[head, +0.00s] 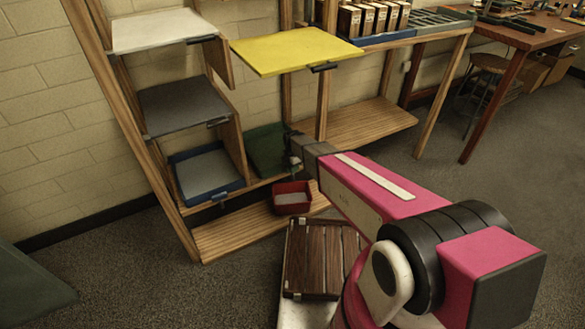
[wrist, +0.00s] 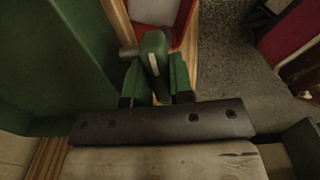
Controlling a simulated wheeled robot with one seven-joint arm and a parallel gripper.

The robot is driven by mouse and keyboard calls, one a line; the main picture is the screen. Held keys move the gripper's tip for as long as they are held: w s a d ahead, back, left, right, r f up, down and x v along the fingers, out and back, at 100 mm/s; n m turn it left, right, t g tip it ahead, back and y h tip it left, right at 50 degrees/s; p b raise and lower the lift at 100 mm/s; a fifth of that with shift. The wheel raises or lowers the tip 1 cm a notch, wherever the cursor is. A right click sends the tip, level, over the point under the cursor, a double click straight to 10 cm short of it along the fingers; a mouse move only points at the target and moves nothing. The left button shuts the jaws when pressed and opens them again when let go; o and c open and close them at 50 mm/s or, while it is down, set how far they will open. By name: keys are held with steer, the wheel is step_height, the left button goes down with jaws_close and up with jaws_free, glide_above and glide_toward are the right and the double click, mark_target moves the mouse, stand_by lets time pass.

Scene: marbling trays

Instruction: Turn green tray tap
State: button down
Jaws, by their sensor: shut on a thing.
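The green tray (head: 264,150) sits on the lower shelf of the wooden rack in the head view, partly hidden behind my arm. Its dark green side fills the left of the wrist view (wrist: 50,60). The green tap (wrist: 153,45) stands out from the tray's side in the wrist view, its handle between my two fingers. My gripper (wrist: 156,82) is shut on this tap. In the head view my gripper (head: 295,150) is at the tray's right front corner, and the tap there is too small to make out.
A red bin (head: 292,206) with pale contents stands below the gripper on the bottom board. A blue tray (head: 208,192) is to the left, a dark grey tray (head: 182,105) and a white tray (head: 160,28) above it. A yellow tray (head: 295,50) overhangs the area.

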steer(key=c, duration=1)
jaws_free()
step_height(320, 180, up, 11)
steer(key=s+d+r+m, duration=0.5)
steer(key=s+d+m, duration=0.5)
steer(key=d+m, duration=0.2)
steer(key=s+d+r+m, duration=0.6)
steer(key=s+d+m, duration=0.4)
steer(key=d+m, duration=0.2)
steer(key=d, duration=0.2)
steer(key=shift+s+d+m, duration=0.25)
steer(key=shift+d+m, duration=0.05)
